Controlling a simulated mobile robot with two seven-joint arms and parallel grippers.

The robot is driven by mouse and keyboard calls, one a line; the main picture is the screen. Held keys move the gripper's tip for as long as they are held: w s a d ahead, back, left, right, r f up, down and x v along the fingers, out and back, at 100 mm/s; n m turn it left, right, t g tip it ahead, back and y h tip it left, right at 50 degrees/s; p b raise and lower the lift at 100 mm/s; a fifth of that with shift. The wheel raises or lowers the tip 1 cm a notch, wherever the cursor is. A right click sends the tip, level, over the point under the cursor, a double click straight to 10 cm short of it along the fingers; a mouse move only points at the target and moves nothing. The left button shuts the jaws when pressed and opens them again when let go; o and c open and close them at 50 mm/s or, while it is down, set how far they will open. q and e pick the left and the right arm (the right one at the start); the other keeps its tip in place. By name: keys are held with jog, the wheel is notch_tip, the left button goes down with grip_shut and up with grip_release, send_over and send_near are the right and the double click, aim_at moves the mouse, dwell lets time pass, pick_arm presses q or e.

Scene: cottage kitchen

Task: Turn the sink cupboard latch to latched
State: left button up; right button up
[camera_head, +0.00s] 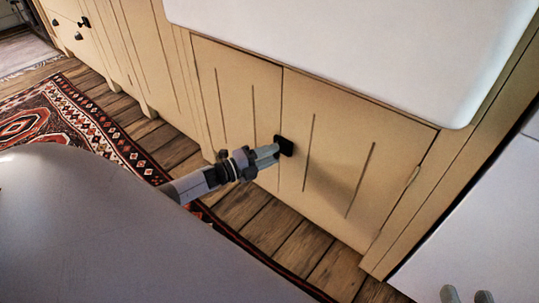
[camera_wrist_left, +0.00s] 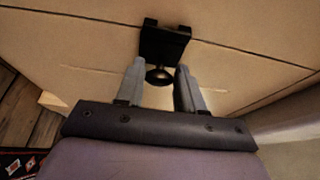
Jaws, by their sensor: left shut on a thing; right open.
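The sink cupboard latch (camera_head: 286,146) is a small black plate at the seam between the two cream cupboard doors (camera_head: 335,165). In the left wrist view the black latch plate (camera_wrist_left: 165,44) has a round dark knob (camera_wrist_left: 159,75) below it. My left gripper (camera_head: 270,152) is at the latch, its two grey fingers (camera_wrist_left: 161,78) on either side of the knob and shut on it. The fingers partly cover the latch in the head view. My right gripper (camera_head: 467,296) shows only as two separated fingertips at the bottom right, open and empty, away from the latch.
A white sink (camera_head: 360,50) overhangs the doors. A white surface (camera_head: 480,230) stands at the right. Cream drawers with black knobs (camera_head: 84,22) are at upper left. A patterned rug (camera_head: 60,120) lies on the wooden floor (camera_head: 285,245). The floor before the doors looks clear.

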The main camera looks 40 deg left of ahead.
pick_arm(q)
jog(key=o, duration=1)
jog(key=shift+o, duration=0.2)
jog(key=p+v, duration=0.2)
jog(key=v, duration=0.5)
pick_arm(e)
jog(key=shift+w+a+f+m+g, duration=0.15)
jog(key=shift+w+a+m+g, duration=0.2)
jog(key=shift+a+g, duration=0.3)
pick_arm(q)
jog(key=shift+s, duration=0.1)
pick_arm(e)
jog(key=shift+s, duration=0.15)
